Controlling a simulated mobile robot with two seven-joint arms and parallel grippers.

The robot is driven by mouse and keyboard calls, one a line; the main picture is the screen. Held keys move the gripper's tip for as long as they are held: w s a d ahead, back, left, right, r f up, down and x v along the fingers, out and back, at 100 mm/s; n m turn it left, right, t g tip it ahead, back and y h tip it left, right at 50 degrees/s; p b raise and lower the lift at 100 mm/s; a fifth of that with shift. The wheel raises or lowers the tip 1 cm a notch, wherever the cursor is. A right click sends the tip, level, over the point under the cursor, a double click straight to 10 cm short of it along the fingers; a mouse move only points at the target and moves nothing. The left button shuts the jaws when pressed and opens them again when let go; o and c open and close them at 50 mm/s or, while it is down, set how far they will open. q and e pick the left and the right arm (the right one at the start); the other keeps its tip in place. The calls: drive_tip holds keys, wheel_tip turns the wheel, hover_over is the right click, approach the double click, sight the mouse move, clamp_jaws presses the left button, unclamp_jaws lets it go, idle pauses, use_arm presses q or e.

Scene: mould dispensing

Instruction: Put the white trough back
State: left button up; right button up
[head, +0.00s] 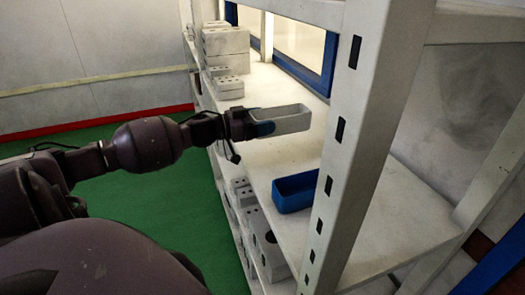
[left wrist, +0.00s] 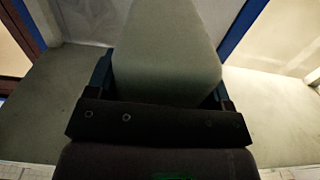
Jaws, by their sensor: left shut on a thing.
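The white trough (head: 285,121) is in my left gripper (head: 262,128), at the end of the left arm in the head view. The gripper is shut on the trough's near end. The trough is upright, open side up, over the white shelf board; I cannot tell whether it touches the board. In the left wrist view the trough (left wrist: 165,50) fills the upper middle, between the dark fingers of the gripper (left wrist: 160,95). My right gripper is in neither view.
A blue trough (head: 295,192) stands on the shelf (head: 262,165) near the front upright (head: 365,120). Grey blocks with holes (head: 226,42) stand at the shelf's far end. More blocks (head: 268,245) sit on a lower level. The shelf between the troughs is clear.

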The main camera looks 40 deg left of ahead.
use_arm(q)
wheel_tip(320, 180, down, 10)
drive_tip(key=shift+r, duration=0.1)
idle(0.4)
drive_tip(key=o, duration=1)
drive_tip(key=shift+f, duration=0.2)
drive_tip(key=shift+c, duration=0.2)
